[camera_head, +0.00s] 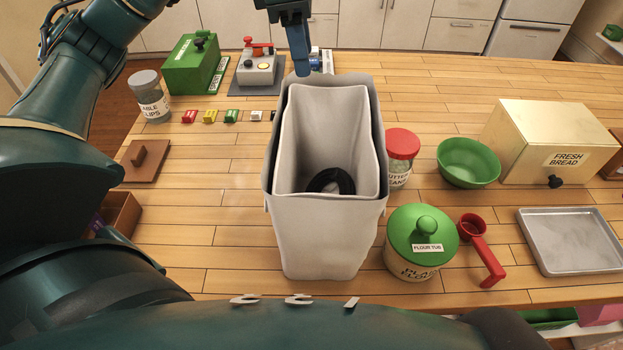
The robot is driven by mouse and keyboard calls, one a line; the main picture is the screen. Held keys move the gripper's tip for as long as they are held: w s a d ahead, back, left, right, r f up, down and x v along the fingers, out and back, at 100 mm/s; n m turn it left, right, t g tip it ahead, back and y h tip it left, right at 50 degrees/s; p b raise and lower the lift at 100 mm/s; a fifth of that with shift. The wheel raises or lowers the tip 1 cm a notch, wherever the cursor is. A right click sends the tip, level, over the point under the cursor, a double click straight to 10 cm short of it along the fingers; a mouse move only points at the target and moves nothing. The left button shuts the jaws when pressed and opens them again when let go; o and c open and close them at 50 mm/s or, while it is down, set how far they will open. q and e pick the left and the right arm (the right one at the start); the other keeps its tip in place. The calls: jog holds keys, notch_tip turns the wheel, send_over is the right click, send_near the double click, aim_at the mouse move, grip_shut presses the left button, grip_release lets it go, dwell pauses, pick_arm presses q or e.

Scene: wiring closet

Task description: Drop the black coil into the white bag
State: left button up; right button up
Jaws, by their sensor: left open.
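The white bag (326,239) stands upright in the middle of the table, open at the top, with a dark grey rim or bin (270,165) around its back and sides. The black coil (332,180) lies inside the bag, low down near the front wall. My left gripper (300,66) is above and behind the bag's back edge, pointing down. It is open, with nothing seen in it, and apart from the coil. Its fingers overlap in this view. My right gripper is out of view.
A red-lidded jar (402,146), a green-lidded flour tub (422,233) and a green bowl (468,162) stand right of the bag. A red scoop (480,248), metal tray (570,240) and bread box (550,138) are farther right. Small coloured blocks (210,116) lie left.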

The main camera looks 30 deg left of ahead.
pick_arm(q)
notch_tip(320, 180, up, 13)
jog(key=s+a, duration=0.1)
jog(key=shift+a+f, duration=0.2)
jog(key=shift+a, duration=0.15)
dwell(0.6)
